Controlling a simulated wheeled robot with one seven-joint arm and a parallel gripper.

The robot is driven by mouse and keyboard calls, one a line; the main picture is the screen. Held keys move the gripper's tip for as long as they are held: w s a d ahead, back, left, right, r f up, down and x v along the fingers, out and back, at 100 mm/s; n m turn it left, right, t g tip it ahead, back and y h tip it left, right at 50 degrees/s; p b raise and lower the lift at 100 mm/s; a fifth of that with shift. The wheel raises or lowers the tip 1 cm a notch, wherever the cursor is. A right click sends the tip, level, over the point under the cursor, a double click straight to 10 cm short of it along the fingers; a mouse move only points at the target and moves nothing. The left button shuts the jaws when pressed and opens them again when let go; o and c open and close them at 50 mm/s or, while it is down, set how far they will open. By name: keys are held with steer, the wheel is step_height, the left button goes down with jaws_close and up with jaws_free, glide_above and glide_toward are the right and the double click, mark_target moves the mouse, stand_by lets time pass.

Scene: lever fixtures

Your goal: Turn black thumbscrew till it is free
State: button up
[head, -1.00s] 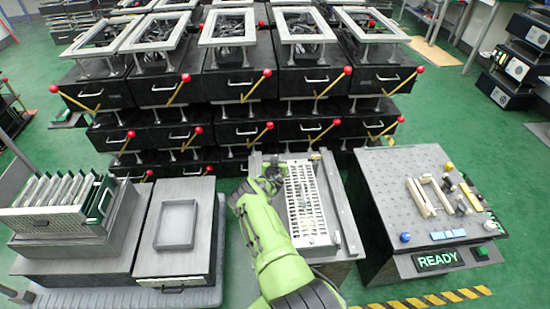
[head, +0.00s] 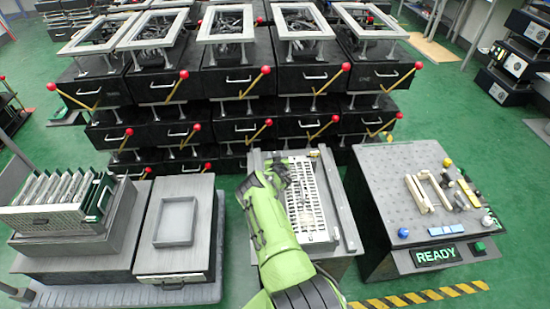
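My green arm reaches forward over the middle fixture. My gripper (head: 274,176) is at the far left part of the white slotted plate (head: 322,205), seen from behind and small. Its fingers are too small and covered to tell open from shut. The black thumbscrew cannot be made out; it may be hidden behind my gripper and arm. The plate lies on a grey fixture base (head: 345,215) with a raised rail along its right side.
Left stands a grey tray (head: 158,243) on a box, beside a rack of green boards (head: 60,190). Right is a pegboard station (head: 385,185) with a READY display (head: 437,254). Behind are stacked black boxes (head: 240,82) with red-knobbed levers. Green floor shows between the stations.

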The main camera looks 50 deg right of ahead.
steer(key=p+v, duration=0.6)
steer(key=v, duration=1)
steer(key=shift+w+d, duration=0.1)
